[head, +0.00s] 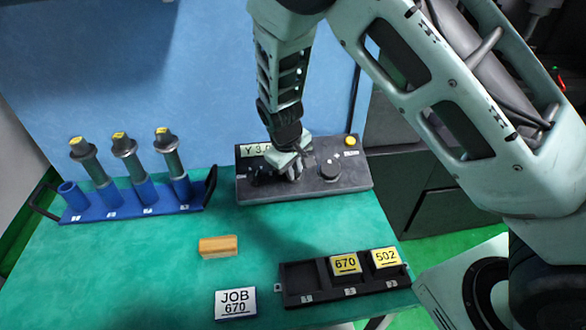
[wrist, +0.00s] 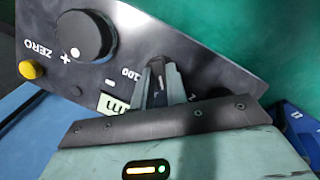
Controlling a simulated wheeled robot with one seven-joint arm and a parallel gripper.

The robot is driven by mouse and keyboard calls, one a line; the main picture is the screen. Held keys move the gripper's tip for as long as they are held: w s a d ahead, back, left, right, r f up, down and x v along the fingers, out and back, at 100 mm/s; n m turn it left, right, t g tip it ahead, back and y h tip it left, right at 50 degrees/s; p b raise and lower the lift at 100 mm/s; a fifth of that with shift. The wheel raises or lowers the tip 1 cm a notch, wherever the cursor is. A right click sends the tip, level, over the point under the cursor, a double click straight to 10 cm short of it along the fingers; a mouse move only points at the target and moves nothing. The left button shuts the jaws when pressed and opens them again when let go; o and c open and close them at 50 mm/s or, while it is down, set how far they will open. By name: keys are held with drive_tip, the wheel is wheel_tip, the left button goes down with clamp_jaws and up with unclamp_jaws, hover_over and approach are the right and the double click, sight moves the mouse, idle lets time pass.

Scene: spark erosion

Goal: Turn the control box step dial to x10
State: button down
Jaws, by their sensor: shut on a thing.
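The control box (head: 345,184) is a dark grey panel at the back of the green table, with a display reading "Y 3" and part-hidden digits. My gripper (head: 289,168) is over its left half. In the wrist view, my gripper (wrist: 158,84) is shut on the step dial (wrist: 157,66), a narrow dark knob between the fingertips. A "100" mark is just left of the fingers; a mark to their right is partly hidden. The x10 mark is not readable, and the dial's exact setting cannot be told.
A yellow button (head: 350,141) is at the box's back right corner. A blue rack (head: 132,202) with several holders stands left. A wooden block (head: 218,246), a "JOB 670" card (head: 235,303) and a black tray (head: 298,275) with yellow-labelled blocks are in front.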

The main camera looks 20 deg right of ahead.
drive_tip(key=m+y, duration=0.1)
drive_tip(key=m, duration=0.3)
drive_tip(key=shift+w+d, duration=0.1)
drive_tip(key=shift+r+m+y+b, duration=0.1)
drive_tip(key=shift+m+y+b, duration=0.35)
drive_tip(key=shift+m, duration=1.15)
drive_tip(key=c, duration=1.4)
unclamp_jaws()
drive_tip(key=shift+d, duration=0.1)
wheel_tip(320, 180, up, 17)
drive_tip(key=s+b, duration=0.1)
drive_tip(key=s, duration=0.1)
drive_tip(key=shift+a+r+b, duration=0.15)
drive_tip(key=shift+a+b, duration=0.1)
drive_tip(key=shift+b, duration=0.15)
drive_tip(key=shift+s, duration=0.1)
